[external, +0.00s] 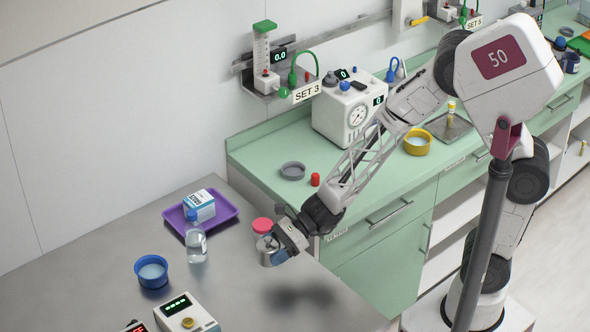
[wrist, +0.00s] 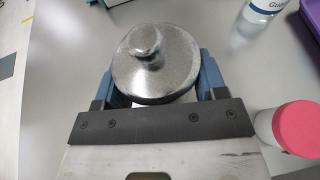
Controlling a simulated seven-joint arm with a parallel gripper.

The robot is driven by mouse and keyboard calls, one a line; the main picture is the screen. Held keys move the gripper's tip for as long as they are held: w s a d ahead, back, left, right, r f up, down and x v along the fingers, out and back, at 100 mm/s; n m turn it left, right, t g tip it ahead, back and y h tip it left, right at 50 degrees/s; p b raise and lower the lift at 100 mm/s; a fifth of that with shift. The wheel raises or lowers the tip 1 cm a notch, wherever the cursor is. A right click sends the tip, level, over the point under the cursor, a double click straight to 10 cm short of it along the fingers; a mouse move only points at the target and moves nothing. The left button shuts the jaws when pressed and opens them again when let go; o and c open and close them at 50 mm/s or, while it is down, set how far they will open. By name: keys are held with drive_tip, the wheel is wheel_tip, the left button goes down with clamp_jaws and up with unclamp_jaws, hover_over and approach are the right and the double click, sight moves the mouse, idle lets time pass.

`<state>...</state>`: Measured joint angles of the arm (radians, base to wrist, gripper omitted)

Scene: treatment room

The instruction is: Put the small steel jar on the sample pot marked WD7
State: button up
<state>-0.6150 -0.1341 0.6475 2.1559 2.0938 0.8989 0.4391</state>
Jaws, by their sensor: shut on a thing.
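The small steel jar (external: 267,249) has a round lid with a knob, seen from above in the wrist view (wrist: 152,75). My gripper (external: 279,250) is shut on it, a blue finger on each side. The jar looks upright and seems to be above the steel table; its height is hard to tell. A white pot with a pink-red lid (external: 262,226) stands on the table just behind the jar. It also shows at the right of the wrist view (wrist: 298,127), close beside my gripper but apart from the jar. No WD7 marking is readable on it.
A clear bottle with a blue cap (external: 196,243) stands left of the jar, before a purple tray (external: 232,208) holding a box (external: 199,206). A blue bowl (external: 151,271) and a device with a display (external: 187,314) are farther left. A green counter (external: 255,160) adjoins behind.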

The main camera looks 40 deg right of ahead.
drive_tip(key=d+r+m+t, duration=0.1)
drive_tip(key=d+r, duration=0.3)
drive_tip(key=d, duration=1.3)
drive_tip(key=shift+r+t, duration=0.15)
drive_tip(key=shift+t, duration=0.25)
drive_tip(key=shift+w+a, duration=0.15)
drive_tip(key=shift+w, duration=0.05)
hover_over(265, 223)
drive_tip(key=shift+f, duration=0.75)
drive_tip(key=shift+f, duration=1.8)
drive_tip(key=shift+f, duration=0.15)
